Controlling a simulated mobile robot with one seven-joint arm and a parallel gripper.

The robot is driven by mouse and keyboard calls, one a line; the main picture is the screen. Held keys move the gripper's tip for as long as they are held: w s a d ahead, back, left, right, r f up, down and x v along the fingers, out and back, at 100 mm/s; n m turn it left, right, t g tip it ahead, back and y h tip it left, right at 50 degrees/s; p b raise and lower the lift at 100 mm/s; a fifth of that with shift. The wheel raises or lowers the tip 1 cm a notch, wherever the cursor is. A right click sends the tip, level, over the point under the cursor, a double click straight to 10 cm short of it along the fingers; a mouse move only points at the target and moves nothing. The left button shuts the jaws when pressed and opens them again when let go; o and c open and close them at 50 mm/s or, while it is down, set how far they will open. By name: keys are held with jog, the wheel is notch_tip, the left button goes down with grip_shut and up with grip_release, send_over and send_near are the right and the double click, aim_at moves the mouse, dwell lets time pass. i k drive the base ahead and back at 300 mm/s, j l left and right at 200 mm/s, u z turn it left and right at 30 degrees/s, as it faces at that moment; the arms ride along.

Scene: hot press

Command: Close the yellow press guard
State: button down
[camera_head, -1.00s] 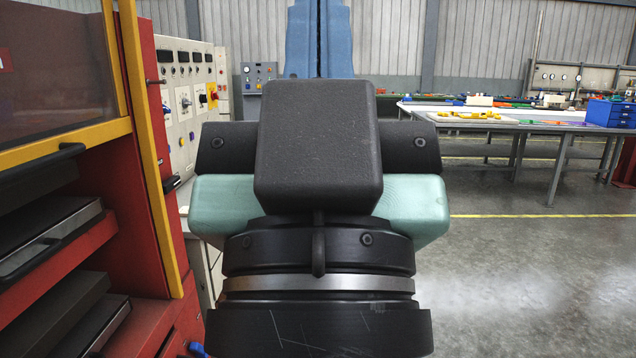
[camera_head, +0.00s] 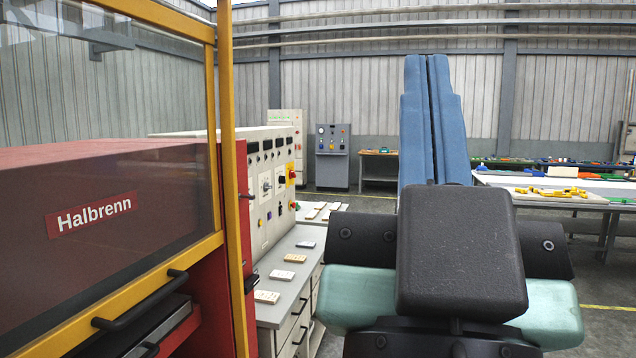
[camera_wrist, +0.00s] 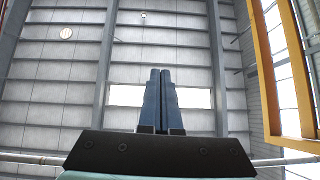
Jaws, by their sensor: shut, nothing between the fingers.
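The yellow press guard (camera_head: 100,315) is a yellow frame with a clear pane on the left of the head view. A black bar handle (camera_head: 140,302) is fixed to its lower rail. Dark press parts show just below that rail; the opening's lower part is out of frame. Through the pane I see the red press (camera_head: 110,190) marked "Halbrenn". My gripper (camera_head: 427,60) points upward, right of the guard and apart from it. In the wrist view my gripper (camera_wrist: 160,72) has its blue fingers together, with nothing between them. A yellow frame part (camera_wrist: 268,80) shows at the wrist view's right.
A yellow upright (camera_head: 232,180) stands at the press's right edge, between guard and arm. A control cabinet (camera_head: 270,190) and a grey counter (camera_head: 285,270) with small samples stand beyond it. Work tables (camera_head: 560,190) are at the far right.

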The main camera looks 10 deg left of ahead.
aim_at(57, 342)
jog(key=i+u, duration=0.1)
jog(key=u, duration=0.3)
jog(key=i+u, duration=0.1)
jog(key=u, duration=0.65)
jog(key=i+l, duration=0.05)
